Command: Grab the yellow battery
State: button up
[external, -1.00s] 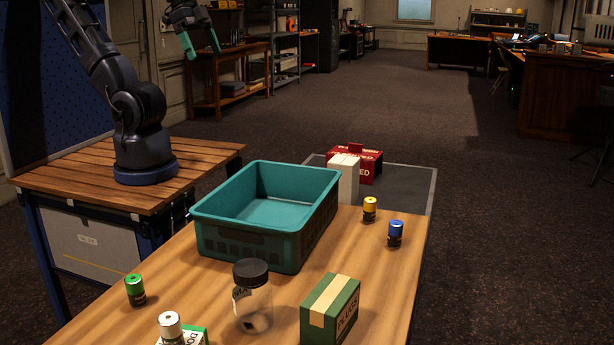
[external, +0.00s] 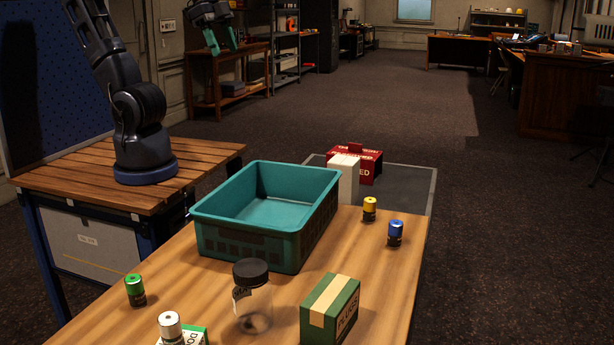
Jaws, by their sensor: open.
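The yellow battery (external: 369,209) stands upright near the far right edge of the wooden table. It has a yellow upper part and a dark lower part. A blue-topped battery (external: 395,233) stands just to its right and nearer the camera. My gripper (external: 222,40) is high at the upper left, well apart from the battery, with its two teal fingers pointing down and spread. It is open and empty.
A teal bin (external: 265,215) stands left of the yellow battery. A white box (external: 344,178) and a red box (external: 368,165) are behind it. A clear jar (external: 252,297), a green box (external: 330,310), a green battery (external: 135,290) and a white battery (external: 170,328) stand nearer the camera.

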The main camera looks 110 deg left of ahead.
jog(key=w+f+m+g, duration=0.1)
jog(key=w+f+m, duration=0.15)
jog(key=w, duration=1.05)
jog(key=m+g, duration=0.3)
jog(key=m, duration=0.5)
send_over(370, 199)
notch_tip(370, 199, down, 24)
notch_tip(370, 199, down, 6)
jog(key=shift+w+a+f, duration=0.15)
jog(key=shift+f, duration=2.65)
jog(key=c, duration=1.1)
